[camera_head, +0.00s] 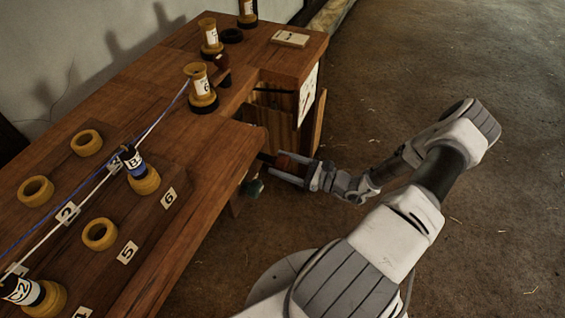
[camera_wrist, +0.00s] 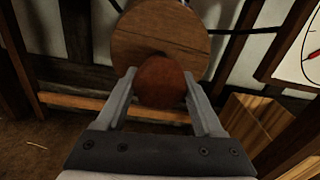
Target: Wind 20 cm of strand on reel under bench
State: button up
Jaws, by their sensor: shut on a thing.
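My gripper (camera_head: 283,168) reaches in at the bench's front edge, low beside the bench (camera_head: 215,150). In the wrist view, my gripper (camera_wrist: 160,76) is shut on a round reddish-brown knob (camera_wrist: 160,88), one finger on each side. The knob stands in front of a round wooden disc (camera_wrist: 135,40), which looks like the reel's face. The rest of the reel is hidden. On the bench top, a blue strand (camera_head: 165,108) and a pale strand (camera_head: 88,192) run along the bobbins. I cannot tell which strand leads to the reel.
Empty yellow rings (camera_head: 87,142) lie there too. A wooden bar (camera_wrist: 115,108) crosses below the disc. An open wooden compartment (camera_head: 275,105) is under the far end. The floor at right is clear.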

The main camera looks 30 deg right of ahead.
jog(key=m+p, duration=0.2)
jog(key=m, duration=0.4)
jog(key=shift+m, duration=0.3)
jog(key=m+p, duration=0.1)
jog(key=m, duration=0.2)
jog(key=shift+s+a+m, duration=0.1)
jog(key=shift+m, duration=0.3)
jog(key=m, duration=0.3)
jog(key=shift+r+m+p, duration=0.1)
jog(key=shift+m+p, duration=0.2)
jog(key=m, duration=0.3)
jog(key=shift+m, duration=0.3)
jog(key=m, duration=0.3)
jog(key=shift+m, duration=0.3)
jog(key=m, duration=0.6)
jog(key=shift+r+p, duration=0.1)
jog(key=shift+p, duration=0.2)
jog(key=shift+m, duration=0.4)
jog(key=o, duration=1.4)
jog(key=shift+c, duration=0.2)
